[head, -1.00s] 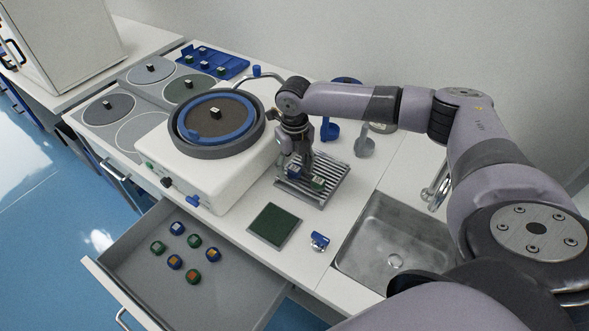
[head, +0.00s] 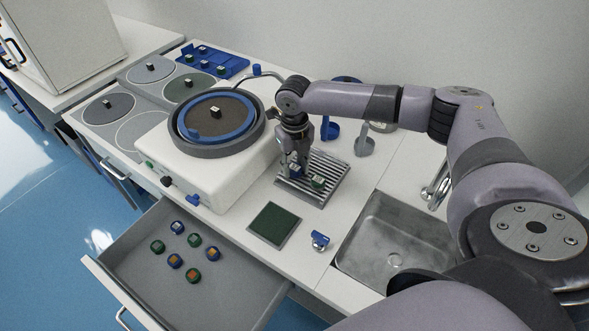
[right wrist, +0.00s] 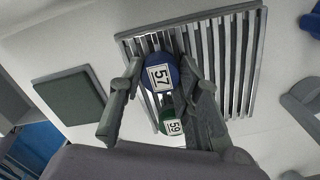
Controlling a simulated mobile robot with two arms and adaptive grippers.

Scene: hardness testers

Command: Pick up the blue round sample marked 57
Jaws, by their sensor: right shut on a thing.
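The blue round sample marked 57 (right wrist: 159,74) is at the metal drying rack (right wrist: 256,20), between the fingers of my right gripper (right wrist: 150,104) in the right wrist view. In the head view the blue sample (head: 295,168) shows below my right gripper (head: 297,163), which is shut on it over the left part of the rack (head: 327,169). I cannot tell whether the sample still touches the slats. A green round sample marked 59 (right wrist: 174,124) is close beside it; in the head view this green sample (head: 317,181) sits on the rack. My left gripper is out of view.
A grinding machine with a blue-rimmed wheel (head: 217,145) stands left of the rack. A dark green pad (head: 274,222) and a small blue-topped item (head: 320,240) lie in front. An open drawer (head: 135,281) holds several samples. A sink (head: 395,245) is at right.

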